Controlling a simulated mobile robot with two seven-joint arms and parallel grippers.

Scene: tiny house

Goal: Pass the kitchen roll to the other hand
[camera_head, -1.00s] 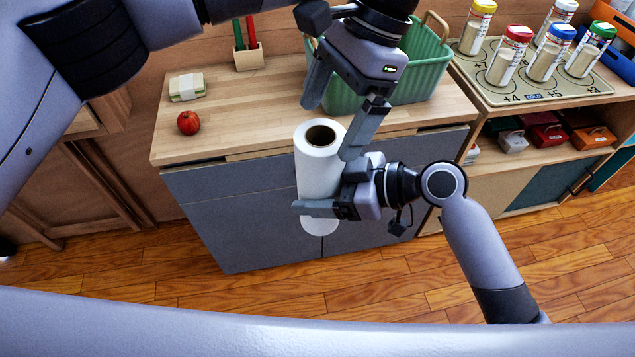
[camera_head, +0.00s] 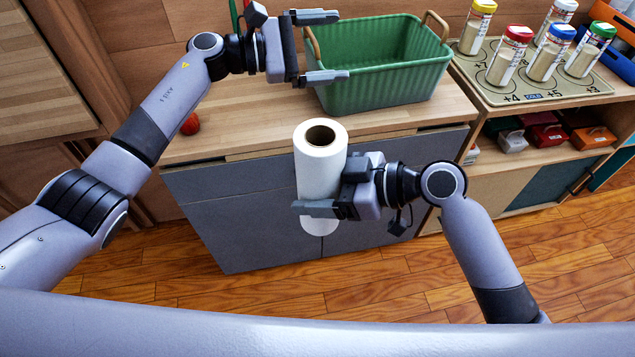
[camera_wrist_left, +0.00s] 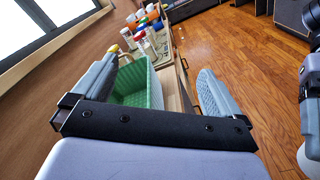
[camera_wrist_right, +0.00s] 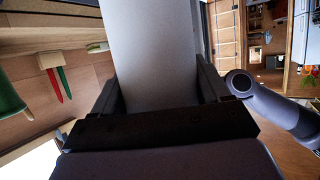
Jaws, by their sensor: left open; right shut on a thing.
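The kitchen roll (camera_head: 321,172) is a white upright cylinder with a brown core, held in front of the grey cabinet. My right gripper (camera_head: 325,200) is shut on its middle from the right. In the right wrist view the roll (camera_wrist_right: 152,50) fills the space between the fingers. My left gripper (camera_head: 335,47) is open and empty above the counter, up and beyond the roll, with its fingers pointing right near the green basket. In the left wrist view its fingers (camera_wrist_left: 155,95) are wide apart with nothing between them.
A green basket (camera_head: 385,75) stands on the wooden counter (camera_head: 235,135). A red fruit (camera_head: 190,124) is partly hidden by my left arm. Spice jars (camera_head: 510,55) stand on a mat on the shelf at right. The floor in front is clear.

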